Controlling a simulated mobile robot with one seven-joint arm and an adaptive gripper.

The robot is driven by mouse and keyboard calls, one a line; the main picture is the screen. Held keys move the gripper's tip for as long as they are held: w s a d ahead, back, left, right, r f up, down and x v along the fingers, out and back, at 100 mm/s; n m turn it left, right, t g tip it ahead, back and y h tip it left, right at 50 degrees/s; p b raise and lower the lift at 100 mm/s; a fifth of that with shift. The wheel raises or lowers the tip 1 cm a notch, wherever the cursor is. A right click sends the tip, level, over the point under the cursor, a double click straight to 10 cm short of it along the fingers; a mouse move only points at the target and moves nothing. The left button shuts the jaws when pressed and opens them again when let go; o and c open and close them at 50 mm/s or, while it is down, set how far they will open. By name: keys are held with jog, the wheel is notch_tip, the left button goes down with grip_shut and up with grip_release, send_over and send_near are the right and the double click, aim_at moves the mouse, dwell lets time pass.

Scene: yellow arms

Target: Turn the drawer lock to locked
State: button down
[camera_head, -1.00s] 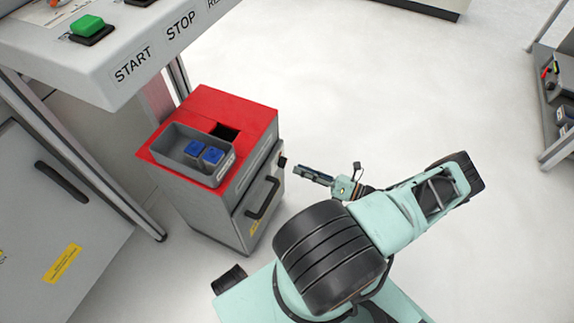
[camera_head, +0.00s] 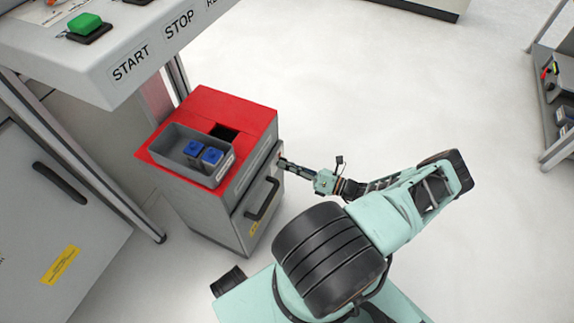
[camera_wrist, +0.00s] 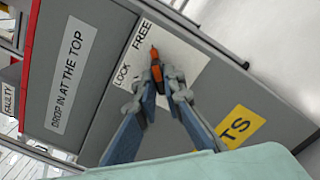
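The drawer lock is a small orange-tipped knob (camera_wrist: 155,66) on the grey front of the cabinet. I see no clear squeeze on the knob. In the head view my gripper (camera_head: 286,163) reaches the cabinet's upper front edge, and its tips hide the lock there. The drawer handle (camera_head: 263,199) is black and lies below.
The red-topped cabinet (camera_head: 256,111) carries a grey bin (camera_head: 177,162) with blue-topped items. A bench with START and STOP labels (camera_head: 131,62) stands close at the left. A shelf (camera_head: 553,130) stands at the far right. The floor (camera_head: 370,90) between is clear.

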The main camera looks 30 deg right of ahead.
dwell(0.4)
jog(key=shift+d+n+b, duration=0.15)
jog(key=shift+n+b, duration=1.1)
jog(key=shift+n, duration=7.65)
jog(key=c, duration=2)
grip_release()
jog(key=shift+c, duration=0.2)
